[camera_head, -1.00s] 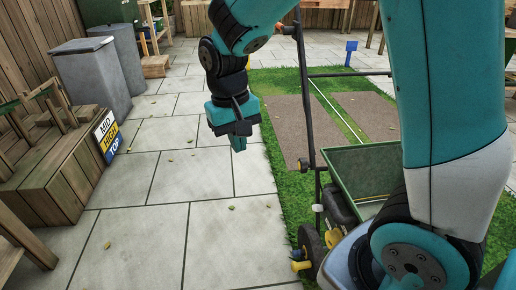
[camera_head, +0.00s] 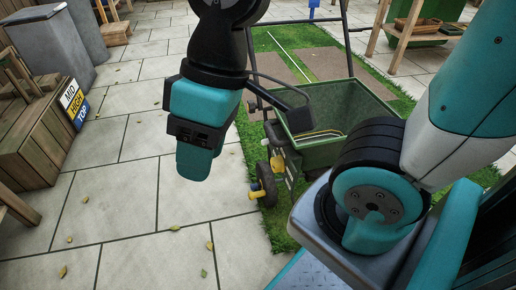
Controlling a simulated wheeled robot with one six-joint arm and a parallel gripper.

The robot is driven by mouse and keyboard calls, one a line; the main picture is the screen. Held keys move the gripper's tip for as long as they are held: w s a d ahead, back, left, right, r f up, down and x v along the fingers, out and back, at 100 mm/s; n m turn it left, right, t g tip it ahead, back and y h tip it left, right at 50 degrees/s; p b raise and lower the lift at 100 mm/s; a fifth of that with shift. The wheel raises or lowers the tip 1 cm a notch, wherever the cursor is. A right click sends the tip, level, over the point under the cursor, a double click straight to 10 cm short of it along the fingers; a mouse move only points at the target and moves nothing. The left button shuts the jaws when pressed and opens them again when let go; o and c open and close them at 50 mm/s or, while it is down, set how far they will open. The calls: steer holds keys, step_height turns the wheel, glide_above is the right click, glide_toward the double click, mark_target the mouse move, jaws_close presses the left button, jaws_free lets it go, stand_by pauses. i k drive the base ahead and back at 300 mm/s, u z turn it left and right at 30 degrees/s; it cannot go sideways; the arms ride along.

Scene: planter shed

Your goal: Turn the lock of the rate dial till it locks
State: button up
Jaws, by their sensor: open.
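A green spreader (camera_head: 335,141) with an open hopper and a black handle frame stands on the grass right of the middle. A small yellow part (camera_head: 277,164) sits on its near left side, below the hopper. Another yellow knob-like part (camera_head: 256,189) is at the lower wheel. I cannot tell for sure which is the rate dial, and its lock is too small to make out. My gripper (camera_head: 194,163) points down, open and empty, over the paving to the left of the spreader. It appears apart from the yellow parts.
A sign (camera_head: 73,103) reading MID, HIGH, TOP stands by a wooden step at left. Grey bins (camera_head: 50,52) are behind it. A wooden table (camera_head: 423,30) stands at back right. The paving (camera_head: 115,215) at front left is clear except for leaves.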

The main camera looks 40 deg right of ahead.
mark_target(266, 141)
steer(key=u, duration=0.85)
steer(key=i, duration=0.95)
steer(key=z, duration=2.45)
